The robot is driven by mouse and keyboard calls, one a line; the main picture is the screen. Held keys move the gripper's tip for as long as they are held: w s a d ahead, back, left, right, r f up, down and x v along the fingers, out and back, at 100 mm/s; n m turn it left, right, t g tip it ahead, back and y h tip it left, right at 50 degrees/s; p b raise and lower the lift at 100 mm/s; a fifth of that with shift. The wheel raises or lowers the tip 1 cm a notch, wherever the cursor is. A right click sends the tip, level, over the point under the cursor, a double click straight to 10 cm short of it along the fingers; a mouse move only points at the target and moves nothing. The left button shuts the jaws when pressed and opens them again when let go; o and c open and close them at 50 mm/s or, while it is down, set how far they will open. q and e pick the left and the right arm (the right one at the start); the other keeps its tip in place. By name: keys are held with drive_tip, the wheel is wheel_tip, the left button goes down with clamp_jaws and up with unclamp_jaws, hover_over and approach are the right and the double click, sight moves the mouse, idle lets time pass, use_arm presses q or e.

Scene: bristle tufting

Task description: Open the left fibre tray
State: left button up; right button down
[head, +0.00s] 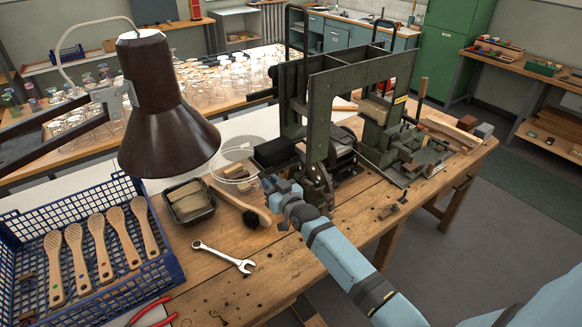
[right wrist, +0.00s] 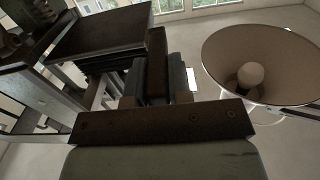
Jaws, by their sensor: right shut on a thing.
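The tufting machine (head: 318,120) stands on the wooden workbench, a dark green frame with dark, stacked, tray-like parts (head: 341,146) inside. A black box (head: 274,153) sits at its left side. I cannot tell for certain which of these is the left fibre tray. My right gripper (head: 277,190) is low in front of the machine's left side. In the right wrist view it is shut on a dark upright bar (right wrist: 157,62), beside a flat dark stack (right wrist: 100,35). The head view hides the contact, and whether the bar belongs to the tray is unclear. My left gripper is out of view.
A lamp (head: 163,105) hangs left of my right gripper. A black tub (head: 188,212), a wooden brush (head: 232,200), a wrench (head: 222,256) and a blue crate (head: 165,268) holding several brushes lie to the left. The front bench edge is mostly clear.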

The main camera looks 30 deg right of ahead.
drive_tip(key=a, duration=0.3)
drive_tip(key=shift+s+f, duration=0.1)
drive_tip(key=c, duration=1.2)
unclamp_jaws()
drive_tip(key=shift+o, duration=0.8)
drive_tip(key=shift+a, duration=0.1)
